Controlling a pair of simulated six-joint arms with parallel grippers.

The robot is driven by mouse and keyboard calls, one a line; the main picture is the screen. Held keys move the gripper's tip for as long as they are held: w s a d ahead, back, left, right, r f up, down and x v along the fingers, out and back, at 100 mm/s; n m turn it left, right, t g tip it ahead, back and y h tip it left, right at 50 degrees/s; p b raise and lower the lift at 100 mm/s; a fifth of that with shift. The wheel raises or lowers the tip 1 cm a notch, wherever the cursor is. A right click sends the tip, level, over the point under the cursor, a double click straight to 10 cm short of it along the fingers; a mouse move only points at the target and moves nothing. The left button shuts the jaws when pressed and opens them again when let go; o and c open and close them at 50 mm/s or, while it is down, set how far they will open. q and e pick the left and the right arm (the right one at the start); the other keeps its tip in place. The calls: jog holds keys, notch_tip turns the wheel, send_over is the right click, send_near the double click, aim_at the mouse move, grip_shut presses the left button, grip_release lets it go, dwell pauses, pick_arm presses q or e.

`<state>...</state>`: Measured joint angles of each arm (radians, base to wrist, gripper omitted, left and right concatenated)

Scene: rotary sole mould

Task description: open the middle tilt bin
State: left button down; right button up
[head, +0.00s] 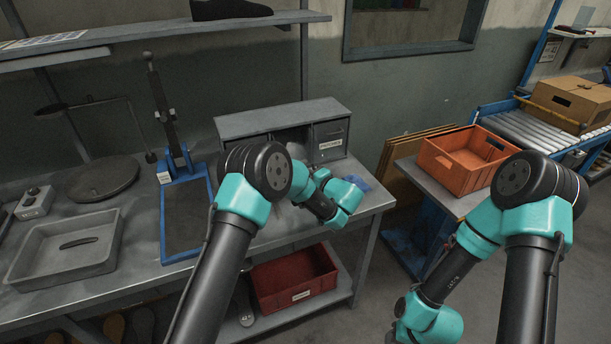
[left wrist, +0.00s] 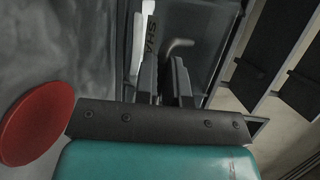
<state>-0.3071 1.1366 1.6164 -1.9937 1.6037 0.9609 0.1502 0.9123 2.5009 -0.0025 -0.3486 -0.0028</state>
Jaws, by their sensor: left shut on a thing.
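The grey bin cabinet (head: 283,113) stands on the bench against the wall. The right tilt bin (head: 330,139) has a labelled front. The middle tilt bin's place (head: 290,136) looks dark at the top, and my left arm hides its lower part, so I cannot tell how far it is tilted. In the left wrist view my left gripper (left wrist: 166,78) is shut, its fingers at a bent metal handle (left wrist: 181,44) in front of a dark bin front with a white lettered label (left wrist: 147,32). My right gripper is out of view.
A blue-framed press (head: 186,205), a round plate (head: 103,178) and a grey tray (head: 68,248) occupy the bench's left. A red crate (head: 295,297) sits on the lower shelf. An orange crate (head: 465,160) stands on the right table. A red disc (left wrist: 36,122) shows in the left wrist view.

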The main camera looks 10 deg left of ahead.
pick_arm(q)
jog(key=shift+a+f, duration=0.1)
jog(key=shift+f, duration=0.2)
jog(key=c, duration=1.5)
grip_release()
jog(key=shift+o, duration=1.4)
jog(key=shift+r, duration=0.15)
jog(key=v, duration=1.7)
jog(key=shift+s+d, duration=0.1)
jog(key=shift+d, duration=0.1)
